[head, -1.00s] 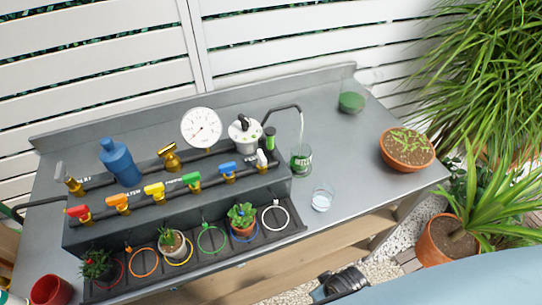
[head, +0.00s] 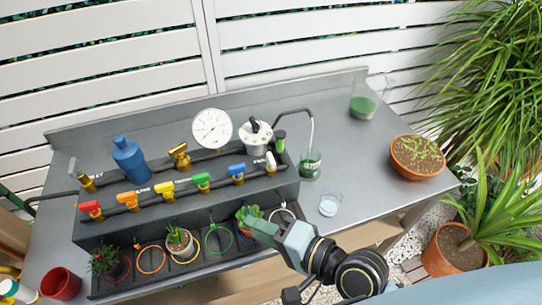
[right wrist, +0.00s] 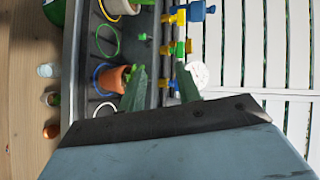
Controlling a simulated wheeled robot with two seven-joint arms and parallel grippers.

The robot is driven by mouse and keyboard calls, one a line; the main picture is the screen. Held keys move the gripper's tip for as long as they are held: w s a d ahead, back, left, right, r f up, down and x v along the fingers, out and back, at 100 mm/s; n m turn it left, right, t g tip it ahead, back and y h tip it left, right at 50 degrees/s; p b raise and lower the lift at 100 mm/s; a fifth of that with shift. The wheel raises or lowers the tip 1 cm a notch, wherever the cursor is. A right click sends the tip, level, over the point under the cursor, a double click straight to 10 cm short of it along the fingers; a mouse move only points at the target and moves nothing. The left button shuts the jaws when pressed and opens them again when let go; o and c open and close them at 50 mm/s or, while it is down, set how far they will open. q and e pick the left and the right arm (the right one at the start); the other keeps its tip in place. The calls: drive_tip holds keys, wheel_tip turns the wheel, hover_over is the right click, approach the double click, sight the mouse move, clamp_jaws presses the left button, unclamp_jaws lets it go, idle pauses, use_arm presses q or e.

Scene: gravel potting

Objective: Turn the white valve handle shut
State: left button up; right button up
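The white valve handle (head: 271,160) is at the right end of the front pipe row in the head view. It looks elongated up and down in the picture, while the red, orange, yellow, green and blue handles lie more sideways. My right gripper (head: 262,229) is in front of and below it, over the front tray, apart from the handle. In the right wrist view my right gripper (right wrist: 161,85) has its two green fingers apart, with nothing between them. I cannot clearly make out the white handle in that view. My left gripper is not in view.
The blue valve handle (head: 237,170) is just left. A white round-topped unit (head: 256,137) and pressure gauge (head: 212,129) stand behind. A green-filled glass (head: 310,165) and clear cup (head: 329,203) stand right. A potted plant (head: 246,215) is beside my right gripper. Table between cup and terracotta bowl (head: 417,158) is clear.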

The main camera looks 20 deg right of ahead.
wheel_tip(320, 180, up, 3)
drive_tip(key=w+m+t, duration=0.2)
drive_tip(key=m+t, duration=0.2)
drive_tip(key=m, duration=0.5)
drive_tip(key=m+t+h, duration=0.3)
drive_tip(key=m+h, duration=0.6)
drive_tip(key=m, duration=0.8)
approach(273, 162)
drive_tip(key=w+p, duration=0.2)
drive_tip(key=w, duration=0.8)
drive_tip(key=shift+a, duration=0.15)
drive_tip(key=shift+w+p, duration=0.3)
drive_tip(key=shift+w, duration=0.45)
clamp_jaws()
